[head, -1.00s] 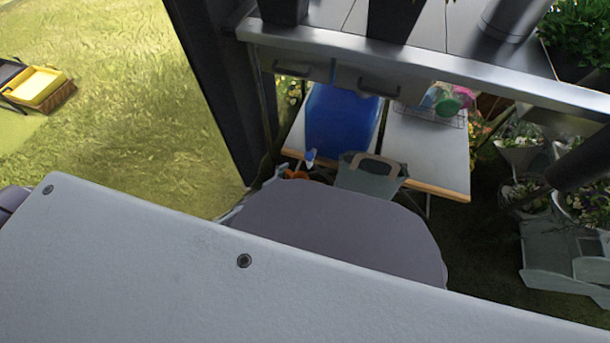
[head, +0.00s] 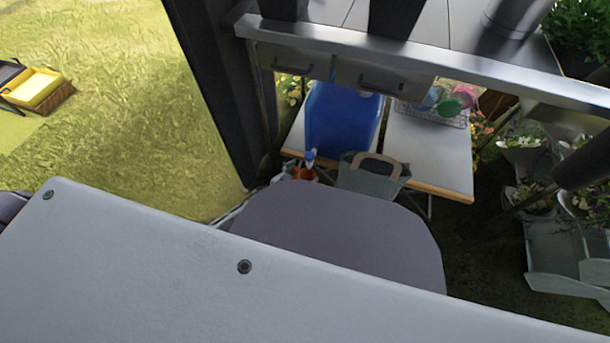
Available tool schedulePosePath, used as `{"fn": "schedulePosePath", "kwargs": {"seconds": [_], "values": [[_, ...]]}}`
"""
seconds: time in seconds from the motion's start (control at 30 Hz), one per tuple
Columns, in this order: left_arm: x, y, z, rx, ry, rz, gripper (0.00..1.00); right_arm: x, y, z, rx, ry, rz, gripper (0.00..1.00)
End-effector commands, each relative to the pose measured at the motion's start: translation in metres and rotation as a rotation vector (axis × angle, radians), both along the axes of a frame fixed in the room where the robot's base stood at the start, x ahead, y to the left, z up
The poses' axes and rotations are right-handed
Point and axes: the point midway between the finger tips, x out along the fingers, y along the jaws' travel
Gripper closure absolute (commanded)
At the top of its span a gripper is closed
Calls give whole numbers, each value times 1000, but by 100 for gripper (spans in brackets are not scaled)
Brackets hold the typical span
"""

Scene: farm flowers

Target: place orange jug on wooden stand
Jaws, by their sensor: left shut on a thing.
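A small orange thing (head: 303,173), which looks like the orange jug, shows just beyond the rounded edge of my grey arm link, with a blue and white part above it. My left gripper (head: 284,178) is mostly hidden behind that link; only pale slivers show at the left of the orange thing. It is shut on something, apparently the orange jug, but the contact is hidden. Two low tables with wooden front edges stand behind it, a left one (head: 294,139) and a right one (head: 425,160). I cannot tell whether either is the wooden stand. My right gripper is not in view.
A large blue container (head: 340,122) stands on the left table. A wire rack (head: 442,118) with coloured items is on the right table. A grey-green bag or basket (head: 368,180) stands in front. Metal workbench (head: 400,60) overhangs. Planters (head: 560,255) fill the right; grass is open at left.

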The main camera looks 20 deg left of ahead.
Motion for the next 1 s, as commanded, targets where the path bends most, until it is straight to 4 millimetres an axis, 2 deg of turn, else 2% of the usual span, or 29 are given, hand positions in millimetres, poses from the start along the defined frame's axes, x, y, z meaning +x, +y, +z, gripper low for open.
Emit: {"fn": "schedulePosePath", "kwargs": {"seconds": [0.2,0.73,0.77,0.8,1.0], "values": [[8,-5,-12,-1,1,-1,31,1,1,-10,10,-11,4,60],[10,-6,-15,-1,1,-1,31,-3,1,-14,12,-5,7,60],[10,-6,-16,-1,1,-1,6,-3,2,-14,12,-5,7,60],[10,-6,-15,-1,1,-1,1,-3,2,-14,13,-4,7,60],[10,-6,-15,-1,1,-1,0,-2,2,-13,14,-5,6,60]]}}
